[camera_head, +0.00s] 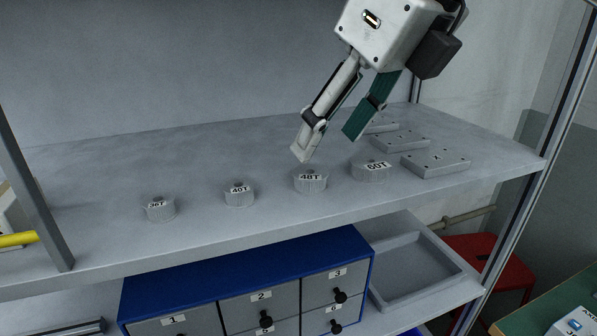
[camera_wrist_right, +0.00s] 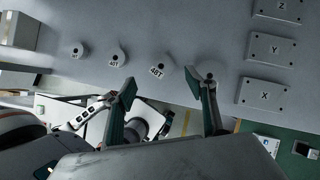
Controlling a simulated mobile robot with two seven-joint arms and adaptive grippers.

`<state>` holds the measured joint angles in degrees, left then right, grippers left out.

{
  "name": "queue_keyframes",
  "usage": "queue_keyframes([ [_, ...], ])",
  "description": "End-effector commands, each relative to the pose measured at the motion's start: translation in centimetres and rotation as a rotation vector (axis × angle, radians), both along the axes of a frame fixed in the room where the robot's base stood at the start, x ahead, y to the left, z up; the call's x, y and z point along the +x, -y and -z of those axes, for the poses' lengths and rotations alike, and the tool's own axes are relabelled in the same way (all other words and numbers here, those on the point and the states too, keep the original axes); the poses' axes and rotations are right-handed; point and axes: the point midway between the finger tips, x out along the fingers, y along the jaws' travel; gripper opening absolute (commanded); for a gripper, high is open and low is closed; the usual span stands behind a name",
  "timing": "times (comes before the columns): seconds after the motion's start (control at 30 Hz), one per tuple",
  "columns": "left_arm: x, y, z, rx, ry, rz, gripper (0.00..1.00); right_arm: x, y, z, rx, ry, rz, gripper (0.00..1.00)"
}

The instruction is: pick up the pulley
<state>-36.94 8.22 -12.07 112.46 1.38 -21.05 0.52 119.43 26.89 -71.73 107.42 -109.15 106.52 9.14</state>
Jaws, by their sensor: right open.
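Several grey ribbed pulleys stand in a row on the shelf: one at the left with a hard-to-read label (camera_head: 160,210), the 40T pulley (camera_head: 239,198), the 48T pulley (camera_head: 311,183) and the 60T pulley (camera_head: 371,173). My right gripper (camera_head: 328,146) is open and empty, tilted above and behind the 48T and 60T pulleys, apart from both. In the right wrist view, the 48T pulley (camera_wrist_right: 160,76) shows between the fingers of the right gripper (camera_wrist_right: 167,88), and one finger partly covers the 60T pulley (camera_wrist_right: 208,70).
Flat grey blocks, including X (camera_head: 436,162) and Y (camera_head: 400,140), lie right of the pulleys. A metal post (camera_head: 35,190) stands at the left. Below are a blue drawer cabinet (camera_head: 240,271) and a grey tray (camera_head: 455,268). The shelf left of the gripper is mostly clear.

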Motion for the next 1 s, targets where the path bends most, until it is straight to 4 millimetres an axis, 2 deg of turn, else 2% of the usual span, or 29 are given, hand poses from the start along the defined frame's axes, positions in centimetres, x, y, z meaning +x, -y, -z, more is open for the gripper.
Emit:
queue_keyframes([
  [0.6, -0.3, 0.3, -0.5, -0.005, -0.005, -0.001, 0.52, 2.6, -2.4, 6.2, 0.001, -0.004, -0.003, 0.55],
  [0.87, -0.1, 0.2, -0.6, -0.004, -0.001, -0.001, 0.52, 2.7, -2.5, 6.4, 0.001, -0.002, -0.002, 0.55],
  [0.9, -0.1, 0.2, -0.6, -0.004, -0.001, -0.001, 0.52, 2.7, -2.5, 6.4, 0.001, -0.002, -0.002, 0.50],
  [1.0, -0.1, 0.2, -0.6, -0.004, -0.001, -0.001, 0.52, 2.7, -2.5, 6.4, 0.001, -0.002, -0.002, 0.24],
])
